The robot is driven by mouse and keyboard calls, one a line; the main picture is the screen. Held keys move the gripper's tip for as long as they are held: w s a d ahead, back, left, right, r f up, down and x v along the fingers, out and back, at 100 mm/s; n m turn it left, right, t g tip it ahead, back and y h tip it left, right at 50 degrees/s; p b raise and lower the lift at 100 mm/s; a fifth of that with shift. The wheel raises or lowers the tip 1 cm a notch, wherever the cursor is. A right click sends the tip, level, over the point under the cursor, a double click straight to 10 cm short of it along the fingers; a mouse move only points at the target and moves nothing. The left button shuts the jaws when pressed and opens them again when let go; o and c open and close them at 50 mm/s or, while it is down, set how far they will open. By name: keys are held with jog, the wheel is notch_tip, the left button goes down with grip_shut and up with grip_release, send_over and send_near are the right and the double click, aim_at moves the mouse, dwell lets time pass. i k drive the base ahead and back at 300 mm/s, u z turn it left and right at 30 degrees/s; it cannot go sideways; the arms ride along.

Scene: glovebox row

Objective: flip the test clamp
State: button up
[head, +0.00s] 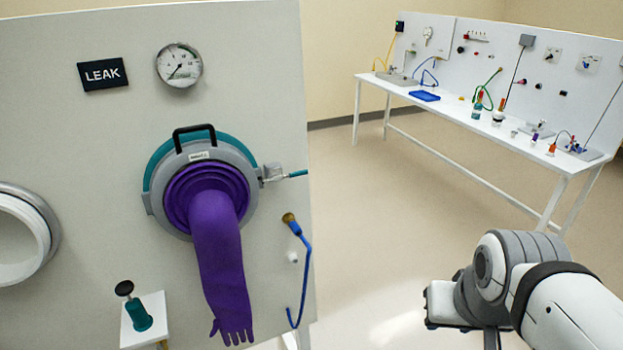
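A grey and teal ring (152,178) with a black handle (193,133) on top surrounds a purple glove (217,255) on the pale upright panel. A small metal clamp (272,173) with a teal lever (297,174) sits at the ring's right side. The lever sticks out to the right, roughly level, to the panel's edge. It looks like the test clamp, but its latch is too small to read. My gripper (492,338) is at the lower right, well away from the clamp and panel. Its fingertips are not clearly shown.
A pressure gauge (179,65) and a LEAK sign (103,74) are above the ring. A blue hose (305,270) hangs by the panel's right edge. A teal hand pump (138,315) stands on a small white shelf (152,305). Open floor lies before the far bench (480,128).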

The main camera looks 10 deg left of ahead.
aim_at(292, 174)
jog(key=u, duration=0.15)
jog(key=i, duration=0.9)
jog(key=z, duration=0.05)
